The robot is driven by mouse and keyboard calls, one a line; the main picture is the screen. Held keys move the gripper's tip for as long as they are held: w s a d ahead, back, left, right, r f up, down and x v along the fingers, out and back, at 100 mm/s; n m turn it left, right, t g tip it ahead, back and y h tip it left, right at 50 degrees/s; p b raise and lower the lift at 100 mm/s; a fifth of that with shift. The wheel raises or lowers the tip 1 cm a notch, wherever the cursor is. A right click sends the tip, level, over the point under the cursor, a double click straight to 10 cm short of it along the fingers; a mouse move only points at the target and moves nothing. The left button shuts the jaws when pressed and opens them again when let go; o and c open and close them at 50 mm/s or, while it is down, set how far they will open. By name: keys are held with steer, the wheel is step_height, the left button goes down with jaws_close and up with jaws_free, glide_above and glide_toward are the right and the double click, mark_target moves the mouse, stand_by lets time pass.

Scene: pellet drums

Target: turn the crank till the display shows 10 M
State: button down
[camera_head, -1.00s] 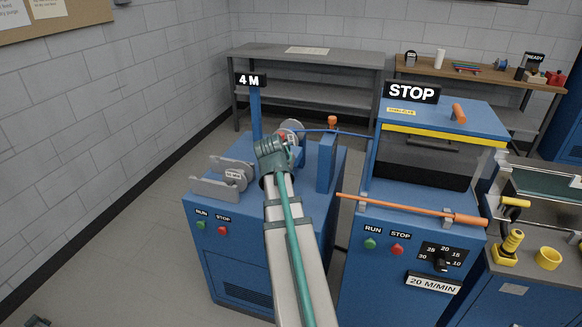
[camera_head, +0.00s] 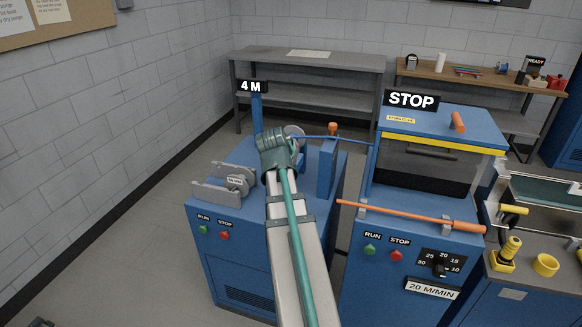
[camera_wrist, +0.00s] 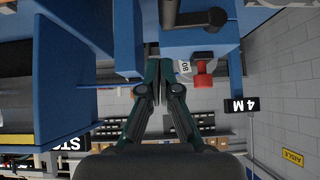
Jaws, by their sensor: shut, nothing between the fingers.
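The display (camera_head: 252,87) on a blue post reads 4 M; it also shows upside down in the wrist view (camera_wrist: 238,105). A grey disc (camera_head: 295,131) on the left blue machine is partly hidden behind my gripper (camera_head: 277,147). In the wrist view, a red knob (camera_wrist: 203,80) that looks like the crank's handle stands just right of my gripper (camera_wrist: 158,65). The fingers are together with nothing between them. They appear apart from the knob, though depth is hard to judge. In the head view the knob is hidden by my gripper.
The left blue machine (camera_head: 240,262) carries a grey reel holder (camera_head: 222,188) and RUN and STOP buttons. A blue strand (camera_head: 340,138) runs right to a second machine with a STOP sign (camera_head: 411,100), an orange rod (camera_head: 400,213) and a 20 M/MIN plate (camera_head: 433,288).

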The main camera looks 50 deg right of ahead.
steer(key=b+v, duration=0.1)
steer(key=v, duration=0.7)
steer(key=shift+s, duration=0.45)
steer(key=shift+a, duration=0.1)
